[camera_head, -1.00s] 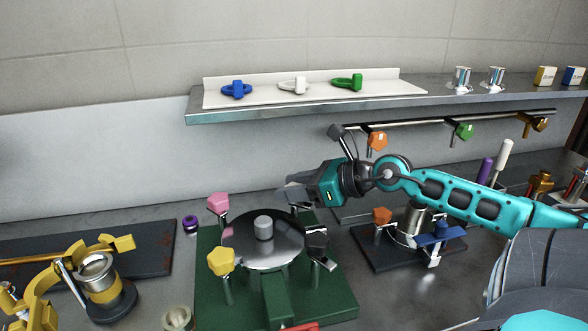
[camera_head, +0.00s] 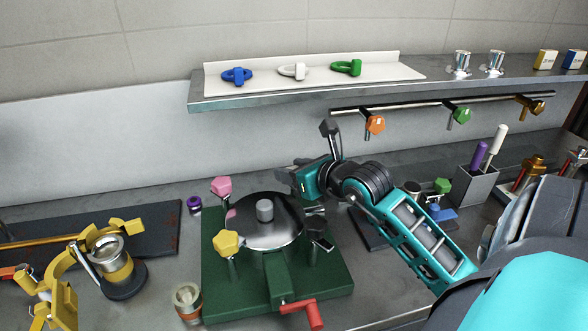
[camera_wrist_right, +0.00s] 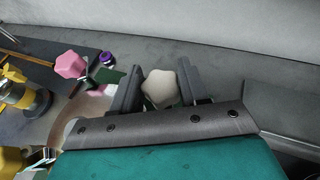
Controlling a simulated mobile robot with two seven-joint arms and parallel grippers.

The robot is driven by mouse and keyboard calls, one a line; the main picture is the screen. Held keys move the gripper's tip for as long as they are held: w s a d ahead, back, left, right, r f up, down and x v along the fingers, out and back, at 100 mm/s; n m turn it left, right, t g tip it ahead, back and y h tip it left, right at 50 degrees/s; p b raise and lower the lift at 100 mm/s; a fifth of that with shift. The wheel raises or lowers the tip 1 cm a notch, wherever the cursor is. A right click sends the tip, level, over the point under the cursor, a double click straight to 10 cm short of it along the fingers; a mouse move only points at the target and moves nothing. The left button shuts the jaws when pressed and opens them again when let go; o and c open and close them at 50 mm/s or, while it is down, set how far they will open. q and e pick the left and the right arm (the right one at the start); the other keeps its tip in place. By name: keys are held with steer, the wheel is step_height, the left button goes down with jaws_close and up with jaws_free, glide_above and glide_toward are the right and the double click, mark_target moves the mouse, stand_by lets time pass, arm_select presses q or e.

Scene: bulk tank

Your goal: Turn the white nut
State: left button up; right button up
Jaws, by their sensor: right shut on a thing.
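The white nut (camera_wrist_right: 160,88) is a pale, rounded star-shaped knob. It shows in the right wrist view between the two dark fingers of my right gripper, which is shut on it. In the head view my right gripper (camera_head: 284,173) is at the back right edge of the round metal lid (camera_head: 262,235), and the nut is hidden there. My left gripper is not in view.
The lid sits on a green base (camera_head: 330,285) with a red handle (camera_head: 303,309) in front. A yellow clamp assembly (camera_head: 110,268) stands at the left. A shelf (camera_head: 390,92) and a rail with hanging knobs (camera_head: 430,108) are behind.

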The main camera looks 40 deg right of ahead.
steer(key=shift+f+m+h, duration=0.15)
steer(key=shift+m+h, duration=0.35)
steer(key=o, duration=1)
steer(key=shift+c, duration=0.2)
steer(key=shift+s+r, duration=0.15)
steer(key=shift+r, duration=0.05)
